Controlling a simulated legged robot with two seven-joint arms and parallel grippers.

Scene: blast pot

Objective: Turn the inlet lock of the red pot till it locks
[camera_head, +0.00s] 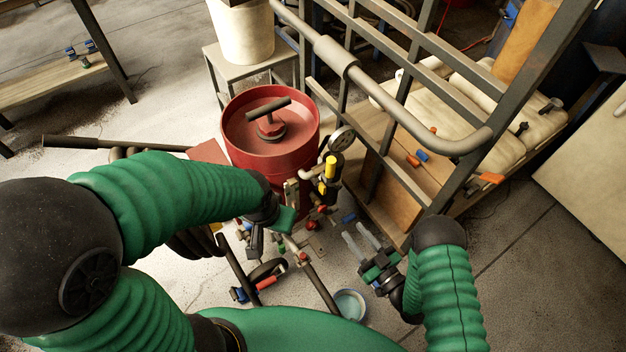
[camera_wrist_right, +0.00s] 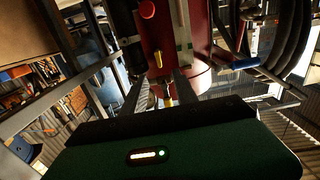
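The red pot (camera_head: 238,156) stands upright in the middle of the head view, with a T-shaped handle (camera_head: 268,112) on its top. A gauge (camera_head: 342,138), a yellow and black fitting (camera_head: 330,168) and several pipes and valves are on its front right side. I cannot tell which fitting is the inlet lock. My right gripper (camera_head: 360,238) is open and empty, to the right of the lower fittings and apart from them. In the wrist view its fingers (camera_wrist_right: 160,88) point toward the red pot body (camera_wrist_right: 197,35). My left gripper (camera_head: 268,226) is close to the pot's front fittings; its fingers are partly hidden.
A grey metal rack (camera_head: 385,97) with a thick rail stands right of the pot, holding pale sacks (camera_head: 470,95). A white bucket (camera_head: 243,35) sits on a small stand behind. A round dish (camera_head: 349,304) lies on the floor. Open floor shows at the lower right.

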